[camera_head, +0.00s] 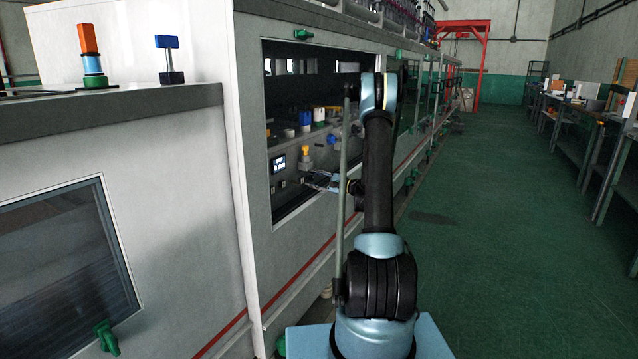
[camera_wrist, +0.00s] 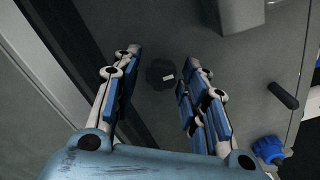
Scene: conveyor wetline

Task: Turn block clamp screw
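A dark round knob with a small white mark (camera_wrist: 160,74), which looks like the clamp screw, sits on a grey panel in the wrist view. My gripper (camera_wrist: 164,58) is open, with its blue-padded fingers on the left and right of the knob in the picture. I see a gap on each side and cannot tell how far the knob is in depth. In the head view my gripper (camera_head: 320,182) reaches into the machine's window opening, low and to the right. The knob cannot be made out there.
In the wrist view a grey block (camera_wrist: 240,14), a black handle (camera_wrist: 283,95) and a blue knob (camera_wrist: 268,149) lie right of the fingers. In the head view a yellow-topped fitting (camera_head: 305,152) and a small display (camera_head: 279,163) are inside the window. The green floor (camera_head: 490,230) is clear at right.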

